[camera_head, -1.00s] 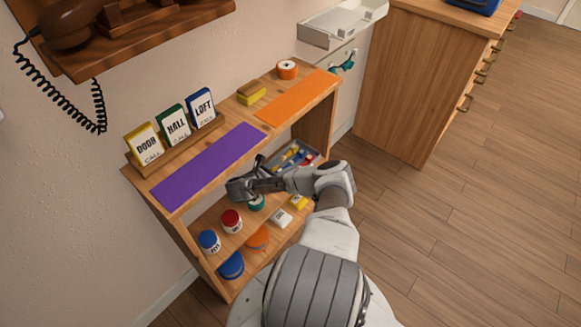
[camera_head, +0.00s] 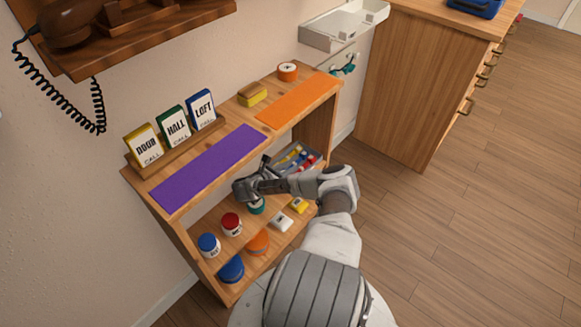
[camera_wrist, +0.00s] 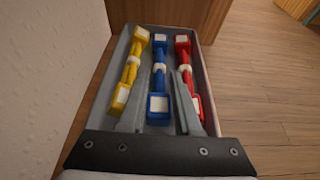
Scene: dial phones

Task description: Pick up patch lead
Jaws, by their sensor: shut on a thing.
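Three patch leads lie side by side in a grey tray (camera_wrist: 205,60) in the wrist view: a yellow one (camera_wrist: 131,68), a blue one (camera_wrist: 158,82) and a red one (camera_wrist: 184,62). Each has block ends with pale faces and a pale band at the middle. My gripper (camera_wrist: 159,72) has one finger on each side of the blue lead and is shut on it. The lead still appears low among the others in the tray. In the head view, my gripper (camera_head: 262,172) is beside the tray (camera_head: 311,168), partly hidden by my arm.
The tray is below the shelf top, which carries a purple mat (camera_head: 210,165), an orange mat (camera_head: 298,98) and a card rack (camera_head: 178,140). Jars, including a red-lidded one (camera_head: 231,224), stand on the lower shelf. A wooden cabinet (camera_head: 415,90) stands at right.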

